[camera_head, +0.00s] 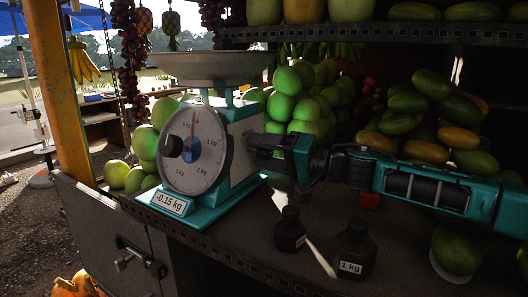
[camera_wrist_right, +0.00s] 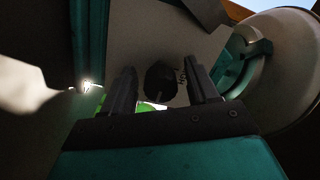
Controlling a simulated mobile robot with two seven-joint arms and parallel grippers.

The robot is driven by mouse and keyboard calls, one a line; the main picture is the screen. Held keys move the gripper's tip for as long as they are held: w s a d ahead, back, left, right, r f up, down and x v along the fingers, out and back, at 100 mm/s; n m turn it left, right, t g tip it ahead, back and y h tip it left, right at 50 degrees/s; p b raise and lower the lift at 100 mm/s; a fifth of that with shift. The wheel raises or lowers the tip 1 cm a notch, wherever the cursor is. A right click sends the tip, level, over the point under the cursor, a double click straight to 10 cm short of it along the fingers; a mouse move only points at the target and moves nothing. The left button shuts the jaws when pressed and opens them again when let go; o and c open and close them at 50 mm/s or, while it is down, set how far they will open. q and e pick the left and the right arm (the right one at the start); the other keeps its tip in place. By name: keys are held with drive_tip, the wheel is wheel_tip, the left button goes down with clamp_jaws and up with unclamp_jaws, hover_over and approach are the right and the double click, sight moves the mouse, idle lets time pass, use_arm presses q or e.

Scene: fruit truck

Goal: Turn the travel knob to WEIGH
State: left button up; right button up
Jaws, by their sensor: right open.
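The teal scale (camera_head: 243,150) stands at the left of the truck's shelf, with a metal pan (camera_head: 213,67) on top and a round dial (camera_head: 194,152). My right gripper (camera_head: 262,148) reaches in from the right to the scale's right side. In the right wrist view, a dark knob (camera_wrist_right: 161,82) on the pale side panel shows between the two fingers of my open right gripper (camera_wrist_right: 160,88). My left gripper is out of view.
A small black weight (camera_head: 288,230) and a 1 kg weight (camera_head: 354,250) stand in front of my right gripper. A small red block (camera_head: 370,200) lies below my right arm. Green fruits (camera_head: 300,90) are piled behind; a melon (camera_head: 456,248) sits at front right.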

drive_tip(key=shift+a, duration=0.1)
drive_tip(key=shift+c, duration=0.2)
drive_tip(key=c, duration=1)
